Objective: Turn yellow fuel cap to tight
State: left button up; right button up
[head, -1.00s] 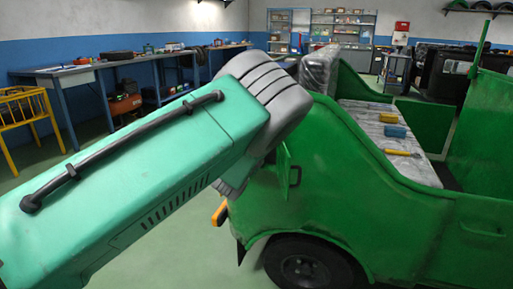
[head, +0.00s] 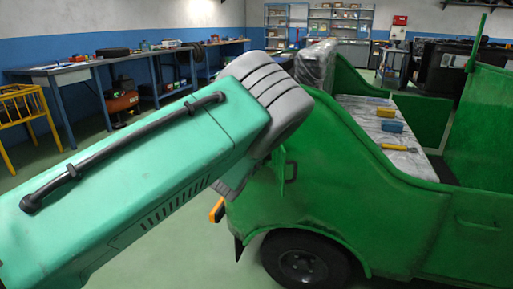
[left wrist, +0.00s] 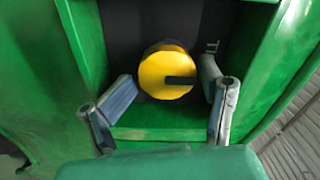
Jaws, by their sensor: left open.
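The yellow fuel cap (left wrist: 163,72) shows in the left wrist view. It sits in a dark recess of the green rickshaw (left wrist: 150,132), with a dark bar across its face pointing right. My left gripper (left wrist: 172,88) is open, with one finger on each side of the cap. I cannot tell whether the fingers touch it. In the head view my teal left arm reaches to the side of the green rickshaw (head: 350,190) and hides the cap and the gripper. My right gripper is in neither view.
A small open green flap (head: 277,170) stands beside my arm on the rickshaw. A yellow block (head: 386,112), a blue block (head: 392,126) and a yellow-handled tool (head: 398,147) lie on the rickshaw's seat. A workbench (head: 150,60) and a yellow rack (head: 25,110) stand at the left.

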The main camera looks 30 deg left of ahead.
pick_arm(q)
jog(key=shift+s+a+r, duration=0.1)
jog(key=shift+s+r, duration=0.05)
jog(key=shift+s, duration=0.3)
jog(key=v, duration=1.1)
jog(key=shift+d, duration=0.2)
